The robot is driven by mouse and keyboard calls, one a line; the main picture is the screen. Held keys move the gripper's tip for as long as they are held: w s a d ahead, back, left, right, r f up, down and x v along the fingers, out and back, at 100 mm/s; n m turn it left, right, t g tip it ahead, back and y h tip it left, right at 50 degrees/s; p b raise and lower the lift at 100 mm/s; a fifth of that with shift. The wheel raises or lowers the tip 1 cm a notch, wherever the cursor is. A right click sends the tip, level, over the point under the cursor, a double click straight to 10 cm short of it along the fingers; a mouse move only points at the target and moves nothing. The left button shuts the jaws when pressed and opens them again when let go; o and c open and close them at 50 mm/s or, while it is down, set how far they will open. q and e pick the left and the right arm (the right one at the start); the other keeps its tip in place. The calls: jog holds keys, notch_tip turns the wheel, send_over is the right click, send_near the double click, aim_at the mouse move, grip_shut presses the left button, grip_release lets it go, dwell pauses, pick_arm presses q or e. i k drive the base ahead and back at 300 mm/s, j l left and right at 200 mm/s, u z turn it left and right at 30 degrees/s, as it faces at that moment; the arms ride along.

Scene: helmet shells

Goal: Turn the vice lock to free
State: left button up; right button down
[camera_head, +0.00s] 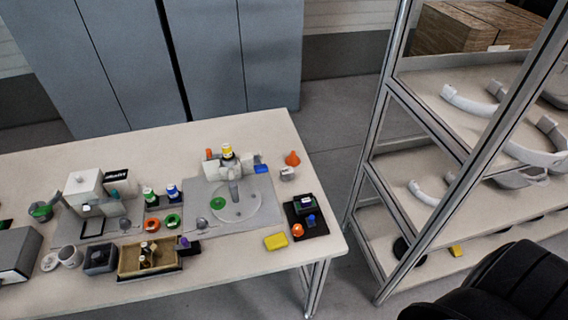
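A small fixture that looks like the vice (234,190) stands on a grey plate (203,221) toward the right end of the table. It has a light grey upper body, a grey post and a round disc base. A yellow-topped part (228,151) sits at its top, and a blue piece (261,169) juts out at its right side. The lock is too small to make out, and I cannot tell its position. Neither of my grippers shows in this view.
The pale table (215,262) also holds a white machine (88,190), a wooden tray (150,262), a black tray (306,216), a yellow block (276,241) and an orange cone (292,158).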

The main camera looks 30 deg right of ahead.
aim_at(297, 230)
jog(key=k+z, duration=0.1)
jog(key=z, duration=0.85)
jog(key=k+j+z, duration=0.1)
jog(key=j+z, duration=0.15)
jog(key=j, duration=0.15)
jog(key=k+j+z, duration=0.2)
jog(key=j, duration=0.2)
jog(key=k+j+z, duration=0.25)
jog(key=i+j, duration=0.1)
jog(key=j, duration=0.05)
